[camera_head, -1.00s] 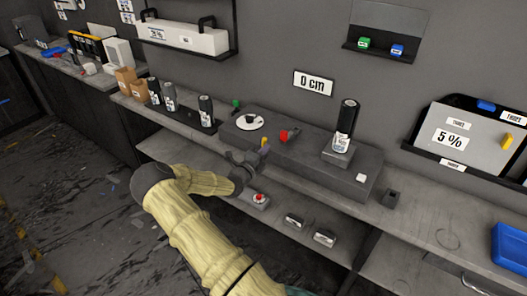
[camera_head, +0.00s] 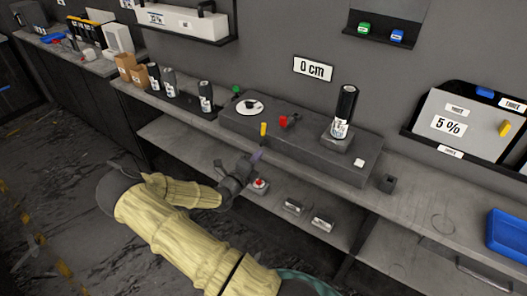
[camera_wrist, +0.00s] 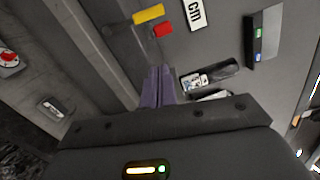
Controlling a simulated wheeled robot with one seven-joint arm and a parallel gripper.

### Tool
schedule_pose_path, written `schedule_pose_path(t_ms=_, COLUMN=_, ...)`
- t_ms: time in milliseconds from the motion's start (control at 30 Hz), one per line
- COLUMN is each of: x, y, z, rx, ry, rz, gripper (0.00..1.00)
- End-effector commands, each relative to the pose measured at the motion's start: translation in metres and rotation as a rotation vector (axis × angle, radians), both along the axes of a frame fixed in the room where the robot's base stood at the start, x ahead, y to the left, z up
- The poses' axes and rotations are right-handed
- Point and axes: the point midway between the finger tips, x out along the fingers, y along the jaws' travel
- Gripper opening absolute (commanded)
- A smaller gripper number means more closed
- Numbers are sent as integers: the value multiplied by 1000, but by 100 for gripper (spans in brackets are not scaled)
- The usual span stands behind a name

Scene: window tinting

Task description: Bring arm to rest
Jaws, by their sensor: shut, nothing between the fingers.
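My arm, in a yellowish sleeve, reaches from the bottom of the head view toward the bench. My gripper (camera_head: 257,156) is in front of the bench edge, below the machine block (camera_head: 300,146), apart from it and empty. In the wrist view its purple fingers (camera_wrist: 157,88) are together. A red button box (camera_head: 259,186) lies close below the gripper on the lower shelf; it also shows at the left of the wrist view (camera_wrist: 9,62).
The block carries a dark roll (camera_head: 345,108), a yellow handle (camera_head: 263,129), a red knob (camera_head: 283,121) and a white dial (camera_head: 249,107). A blue tray (camera_head: 507,234) lies at right. Floor in front of the bench looks open at left.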

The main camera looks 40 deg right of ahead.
Motion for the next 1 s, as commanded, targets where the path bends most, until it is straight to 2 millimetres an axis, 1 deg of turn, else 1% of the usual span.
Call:
schedule_pose_path(t_ms=33, x=-2, y=3, z=-1, rx=0, ry=1, rz=-1, gripper=0)
schedule_pose_path(t_ms=133, x=-4, y=6, z=0, rx=-1, ry=1, rz=-2, gripper=0)
schedule_pose_path(t_ms=600, x=-3, y=6, z=0, rx=-1, ry=1, rz=-3, gripper=0)
schedule_pose_path(t_ms=700, x=-6, y=4, z=1, rx=9, ry=-13, rz=-14, gripper=0)
schedule_pose_path(t_ms=767, x=-11, y=3, z=2, rx=31, ry=-41, rz=-39, gripper=0)
schedule_pose_path(t_ms=867, x=-26, y=4, z=4, rx=102, ry=-143, rz=-117, gripper=0)
schedule_pose_path(t_ms=1000, x=-61, y=10, z=6, rx=260, ry=-377, rz=-304, gripper=0)
